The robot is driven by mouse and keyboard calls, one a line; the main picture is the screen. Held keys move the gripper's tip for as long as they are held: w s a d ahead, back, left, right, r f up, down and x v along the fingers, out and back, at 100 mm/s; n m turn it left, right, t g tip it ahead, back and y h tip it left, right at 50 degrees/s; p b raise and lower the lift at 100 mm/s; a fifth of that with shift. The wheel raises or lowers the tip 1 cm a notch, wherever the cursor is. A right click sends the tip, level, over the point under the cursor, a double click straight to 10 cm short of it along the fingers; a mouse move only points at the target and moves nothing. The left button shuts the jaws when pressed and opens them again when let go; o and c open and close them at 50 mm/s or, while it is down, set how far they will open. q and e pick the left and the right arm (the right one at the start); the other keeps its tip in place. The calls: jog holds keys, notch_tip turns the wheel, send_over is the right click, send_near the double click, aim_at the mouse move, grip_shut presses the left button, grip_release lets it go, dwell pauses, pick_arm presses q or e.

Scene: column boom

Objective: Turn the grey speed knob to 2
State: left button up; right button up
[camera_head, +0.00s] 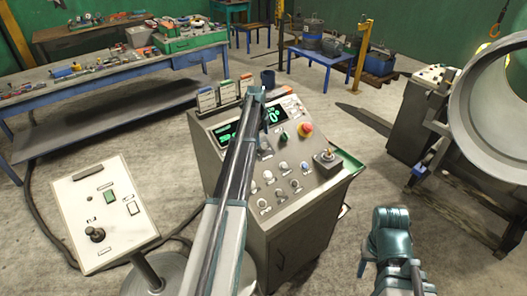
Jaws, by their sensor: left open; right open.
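A grey control console (300,230) stands in the middle, with several small grey knobs (268,176) on its sloping top. Their labels are too small to read, so I cannot tell which is the speed knob or where it points. My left arm reaches up across the console, and my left gripper (264,104) is open over the panel's upper part, near the green display (282,113). The arm hides part of the panel's left side. My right gripper (389,242) is open, low at the right and apart from the console; its fingers are hard to make out.
A red stop button (305,129) and a small lever box (327,160) stand up from the console's right side. A white pedestal panel (103,214) stands at the left. A large metal ring (470,115) is at the right. Blue workbenches (120,78) stand behind.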

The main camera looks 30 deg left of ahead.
aim_at(264, 145)
pick_arm(q)
jog(key=f+b, duration=0.2)
jog(key=f, duration=0.1)
jog(key=w+f+b, duration=0.1)
jog(key=f+b, duration=0.2)
jog(key=shift+w+f, duration=0.15)
grip_shut()
